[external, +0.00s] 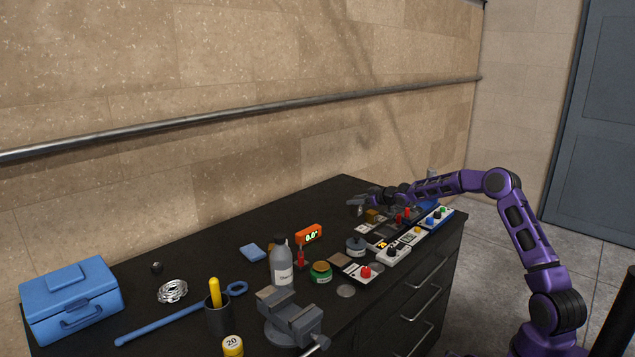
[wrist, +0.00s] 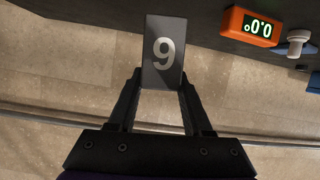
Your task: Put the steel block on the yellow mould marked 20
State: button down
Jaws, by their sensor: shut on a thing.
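My gripper (external: 362,206) is above the far right part of the black bench in the external view. In the wrist view my gripper (wrist: 162,82) is shut on a dark grey block (wrist: 164,55) with a white 9 on its face. I take this as the steel block; its underside is hidden. A yellow round piece marked 20 (external: 232,345) stands at the bench's near edge, well away from my gripper. It is cut off by the frame's bottom and is not in the wrist view.
An orange display (external: 308,234) stands mid-bench and also shows in the wrist view (wrist: 250,27). A grey bottle (external: 282,262), a vise (external: 290,315), a dark cup (external: 217,315) and a blue toolbox (external: 70,298) crowd the left and middle. Button panels (external: 437,217) line the right.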

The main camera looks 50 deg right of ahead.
jog(key=shift+r, duration=0.95)
jog(key=w+a, duration=0.3)
jog(key=a, duration=0.8)
jog(key=w+a, duration=0.3)
jog(key=a, duration=0.8)
jog(key=s+a+r, duration=0.1)
jog(key=a+r, duration=0.2)
jog(key=a, duration=1)
jog(key=s+a+r, duration=0.2)
jog(key=a, duration=1)
jog(key=m+b, duration=0.1)
jog(key=b, duration=0.5)
send_over(232, 343)
notch_tip(232, 343, down, 6)
jog(key=shift+w+f, duration=0.1)
jog(key=shift+f, duration=2.15)
